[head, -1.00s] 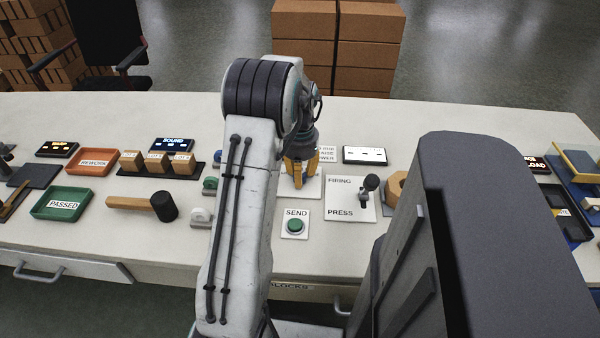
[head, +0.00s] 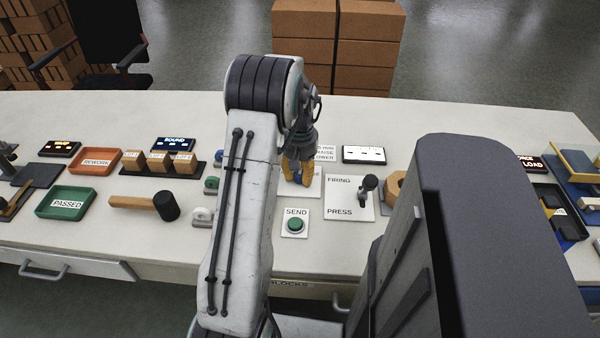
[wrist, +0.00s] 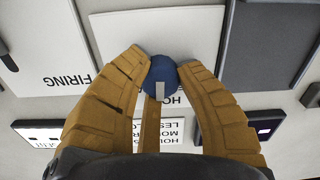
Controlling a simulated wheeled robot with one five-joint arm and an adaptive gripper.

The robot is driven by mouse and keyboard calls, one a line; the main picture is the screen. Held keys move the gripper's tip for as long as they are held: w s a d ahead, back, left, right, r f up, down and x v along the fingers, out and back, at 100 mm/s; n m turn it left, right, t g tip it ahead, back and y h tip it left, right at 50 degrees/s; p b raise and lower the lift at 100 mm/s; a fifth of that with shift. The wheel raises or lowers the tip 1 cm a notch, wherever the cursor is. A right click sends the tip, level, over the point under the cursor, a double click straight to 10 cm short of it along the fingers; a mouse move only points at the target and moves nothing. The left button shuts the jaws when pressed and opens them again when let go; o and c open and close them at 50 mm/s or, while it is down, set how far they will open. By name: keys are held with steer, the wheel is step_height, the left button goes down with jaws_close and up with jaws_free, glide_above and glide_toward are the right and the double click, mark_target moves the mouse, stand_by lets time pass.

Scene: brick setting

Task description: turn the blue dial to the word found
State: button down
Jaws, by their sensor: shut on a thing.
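My gripper (head: 298,180) points down at the bench with its fingers closed around the blue dial (wrist: 163,72). Between the fingers in the head view, a bit of blue shows. In the wrist view the dial's round top carries a white mark at its lower edge, on the side of a few partly covered letters. The dial sits on a white plate (wrist: 115,35). My fingers hide most of the plate's lettering, and I cannot read the word "found" in either view.
The FIRING/PRESS plate (head: 343,197) with a dark-knobbed lever (head: 369,184) stands close right. The green SEND button (head: 295,225) is in front. A mallet (head: 150,204), green PASSED tray (head: 66,203) and wooden blocks (head: 160,161) lie left. A lit display (head: 364,154) stands behind.

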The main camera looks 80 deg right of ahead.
mark_target(300, 172)
steer(key=shift+n, duration=0.3)
stand_by(0.4)
steer(key=c, duration=0.8)
jaws_free()
steer(key=shift+d, duration=0.1)
steer(key=shift+c, duration=0.2)
step_height(300, 172, up, 12)
stand_by(0.4)
